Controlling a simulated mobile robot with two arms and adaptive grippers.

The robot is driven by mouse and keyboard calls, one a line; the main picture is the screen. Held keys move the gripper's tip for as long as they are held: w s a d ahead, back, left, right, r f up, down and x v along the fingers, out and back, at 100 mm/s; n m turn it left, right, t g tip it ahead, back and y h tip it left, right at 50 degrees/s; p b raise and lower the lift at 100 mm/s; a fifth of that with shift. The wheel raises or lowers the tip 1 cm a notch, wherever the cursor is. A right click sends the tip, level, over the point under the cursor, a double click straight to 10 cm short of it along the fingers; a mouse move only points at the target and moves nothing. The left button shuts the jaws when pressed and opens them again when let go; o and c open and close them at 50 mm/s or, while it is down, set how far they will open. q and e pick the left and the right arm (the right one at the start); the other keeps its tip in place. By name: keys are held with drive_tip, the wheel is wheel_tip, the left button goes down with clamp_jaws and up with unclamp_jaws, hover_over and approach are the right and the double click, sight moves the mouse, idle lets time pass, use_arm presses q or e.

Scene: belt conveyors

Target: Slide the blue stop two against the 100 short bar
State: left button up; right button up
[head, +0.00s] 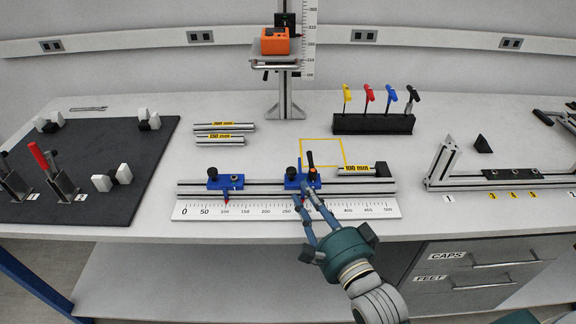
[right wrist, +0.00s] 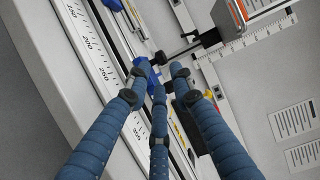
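The blue stop two (head: 292,183) sits on the metal rail (head: 265,187), near the 300 mark of the scale, with a black knob and an upright black lever. The short bar labelled 100 mm (head: 349,174) lies along the rail to its right, its right end at a black end block (head: 382,169). A small gap shows between stop and bar. My right gripper (head: 308,193) is at the front of stop two, fingers apart. In the right wrist view its fingertips (right wrist: 161,75) are beside a black knob; contact is unclear. My left gripper is not in view.
Another blue stop (head: 225,181) sits further left on the rail. The white scale (head: 250,210) runs along the front. Two longer bars (head: 222,127) lie behind. A black rack (head: 373,124) of colored hex keys stands at the back; a yellow outline marks bare table behind the rail.

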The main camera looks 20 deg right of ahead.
sight(293, 175)
drive_tip(key=w, duration=0.5)
drive_tip(key=shift+a+r+p, duration=0.2)
drive_tip(key=shift+a+p, duration=0.1)
drive_tip(key=shift+p, duration=0.1)
drive_tip(key=w, duration=0.2)
drive_tip(key=shift+w+a+f, duration=0.15)
drive_tip(key=shift+w, duration=0.7)
drive_tip(key=shift+w+a, duration=0.1)
drive_tip(key=shift+w, duration=0.05)
drive_tip(key=shift+c, duration=0.5)
drive_tip(key=c, duration=0.5)
use_arm(q)
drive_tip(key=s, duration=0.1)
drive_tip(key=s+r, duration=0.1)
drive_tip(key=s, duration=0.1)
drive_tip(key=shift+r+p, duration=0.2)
drive_tip(key=shift+p, duration=0.1)
use_arm(e)
clamp_jaws()
